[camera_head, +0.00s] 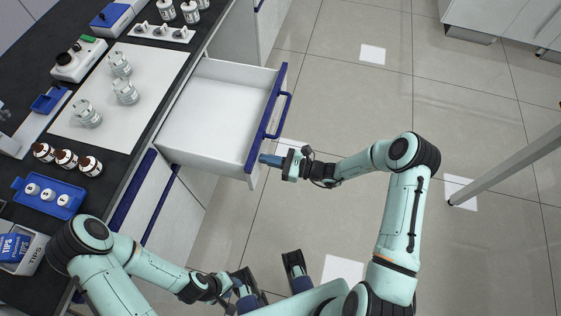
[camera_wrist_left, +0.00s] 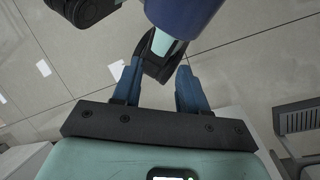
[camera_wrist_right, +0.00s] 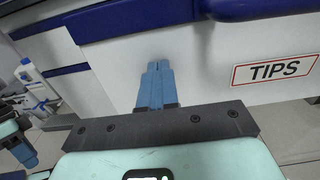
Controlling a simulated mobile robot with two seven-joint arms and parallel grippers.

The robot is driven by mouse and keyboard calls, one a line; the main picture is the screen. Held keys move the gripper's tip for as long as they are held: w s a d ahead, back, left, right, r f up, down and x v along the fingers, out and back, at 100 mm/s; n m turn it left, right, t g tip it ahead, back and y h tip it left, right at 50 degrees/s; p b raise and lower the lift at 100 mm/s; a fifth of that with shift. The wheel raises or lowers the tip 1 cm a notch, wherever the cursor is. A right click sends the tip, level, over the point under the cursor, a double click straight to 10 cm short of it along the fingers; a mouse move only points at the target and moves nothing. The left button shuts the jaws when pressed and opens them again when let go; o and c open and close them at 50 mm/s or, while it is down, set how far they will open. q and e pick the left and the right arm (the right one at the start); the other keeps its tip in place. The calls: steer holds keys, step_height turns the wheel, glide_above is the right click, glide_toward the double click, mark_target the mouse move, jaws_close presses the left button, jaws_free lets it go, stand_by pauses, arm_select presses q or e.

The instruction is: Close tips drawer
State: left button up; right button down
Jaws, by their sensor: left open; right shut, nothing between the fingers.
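The tips drawer (camera_head: 215,105) is pulled out from under the counter, white inside and empty, with a blue-topped front and a blue handle (camera_head: 286,112). In the right wrist view its white front (camera_wrist_right: 215,75) carries a red-framed TIPS label (camera_wrist_right: 274,70). My right gripper (camera_head: 264,159) is shut and empty, with its fingertips at the drawer front near its lower end in the head view; I cannot tell whether they touch it. My left gripper (camera_head: 246,296) is low in the head view, away from the drawer. In the left wrist view it is open and empty (camera_wrist_left: 157,85).
The dark counter (camera_head: 125,135) holds a white mat (camera_head: 90,125) with glass beakers, brown bottles (camera_head: 67,160), a blue tray (camera_head: 48,197) and a tips box (camera_head: 17,245). A closed drawer with a blue edge (camera_head: 132,190) is beside the open one. The tiled floor to the right is largely clear.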

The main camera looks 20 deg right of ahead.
steer(key=b+x, duration=0.1)
steer(key=x, duration=0.6)
steer(key=b+x, duration=0.2)
steer(key=x, duration=0.5)
steer(key=b+x, duration=0.2)
steer(key=x, duration=0.5)
steer(key=shift+a+f, duration=0.1)
steer(key=shift+f, duration=0.2)
steer(key=b+x, duration=0.5)
steer(key=x, duration=0.4)
steer(key=shift+w+r, duration=0.15)
steer(key=shift+a+r, duration=0.1)
arm_select(q)
steer(key=w+a+f+t+y, duration=0.1)
steer(key=w+a+f+t, duration=0.2)
steer(key=w+f, duration=0.7)
steer(key=shift+w+a+f+n+t, duration=0.3)
steer(key=shift+a+f+n, duration=0.1)
steer(key=shift+a, duration=0.35)
arm_select(e)
steer(key=shift+r, duration=0.25)
steer(key=shift+r, duration=0.1)
arm_select(q)
steer(key=shift+r, duration=0.1)
